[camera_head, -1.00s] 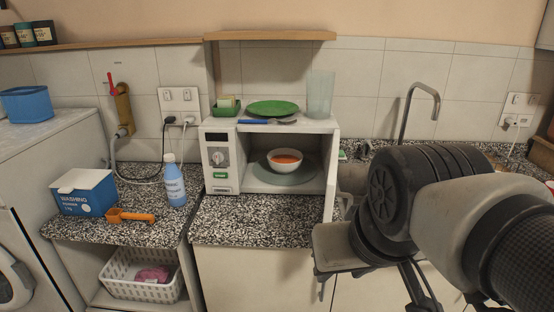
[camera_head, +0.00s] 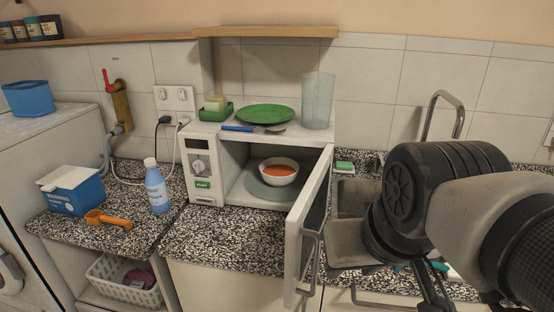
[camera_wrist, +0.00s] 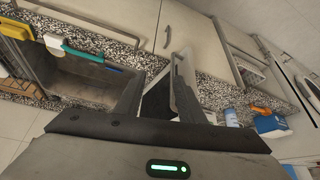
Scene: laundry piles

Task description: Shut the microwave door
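The white microwave (camera_head: 203,165) stands on the speckled counter with its door open. The door (camera_head: 294,240) stands out from its right side towards me, with a bar handle (camera_head: 311,262) near its free edge. A white bowl of orange soup (camera_head: 279,172) sits on the plate inside. My gripper is right of the door in the head view, mostly hidden behind my own arm. In the wrist view my gripper (camera_wrist: 158,88) has its fingers apart, with the door's handle (camera_wrist: 178,78) showing beyond them. I cannot tell whether a finger touches the door.
A green plate (camera_head: 266,113), a tall clear cup (camera_head: 318,100) and a blue-handled utensil lie on top of the microwave. A blue bottle (camera_head: 157,188), washing powder box (camera_head: 72,190) and orange scoop (camera_head: 108,219) are left. The sink (camera_head: 352,198) is right.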

